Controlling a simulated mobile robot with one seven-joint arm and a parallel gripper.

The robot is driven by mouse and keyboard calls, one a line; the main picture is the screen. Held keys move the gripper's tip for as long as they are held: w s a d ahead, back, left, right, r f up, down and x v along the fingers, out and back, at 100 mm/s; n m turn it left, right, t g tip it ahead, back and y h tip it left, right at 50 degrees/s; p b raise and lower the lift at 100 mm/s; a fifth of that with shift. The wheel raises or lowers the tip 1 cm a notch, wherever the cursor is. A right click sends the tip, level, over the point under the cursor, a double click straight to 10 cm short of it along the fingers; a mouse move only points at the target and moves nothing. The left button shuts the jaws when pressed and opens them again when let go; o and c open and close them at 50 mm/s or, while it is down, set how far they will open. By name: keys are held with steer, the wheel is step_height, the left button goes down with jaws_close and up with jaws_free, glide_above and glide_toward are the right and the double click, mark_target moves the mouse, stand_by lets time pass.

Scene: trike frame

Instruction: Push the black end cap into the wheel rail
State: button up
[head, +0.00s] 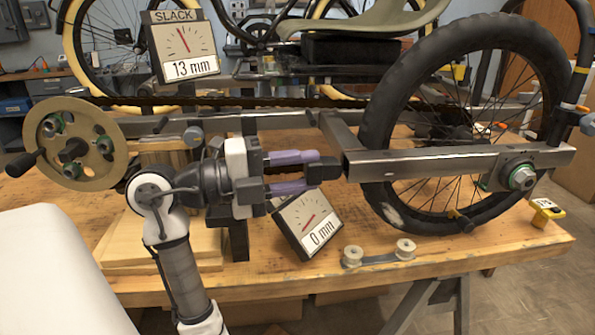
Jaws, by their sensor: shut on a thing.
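The wheel rail (430,163) is a grey square tube running level across the front of the wheel, with its open left end facing my gripper. My gripper (318,171) comes in from the left with two purple-padded fingers, one above the other. It is shut on the black end cap (329,168), a small dark piece at the fingertips. The cap is just left of the rail's open end, roughly level with it. Whether it touches the rail cannot be told from this view. The fingers partly hide the cap.
The spoked wheel (388,115) stands behind the rail. A tilted gauge reading 0 mm (309,222) is just below my gripper. A slack gauge (183,45) reads 13 mm. A handled tan disc (72,145) is at left. Rollers (378,257) lie on the wooden bench (480,255).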

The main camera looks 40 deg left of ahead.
mark_target(306, 172)
steer(key=shift+b+x, duration=0.85)
steer(key=shift+x, duration=1.05)
steer(key=o, duration=1)
steer(key=shift+s+d, duration=0.15)
steer(key=shift+d, duration=0.05)
steer(key=shift+o, duration=0.2)
steer(key=b+v, duration=0.1)
steer(key=v, duration=1.3)
steer(key=shift+d, duration=0.1)
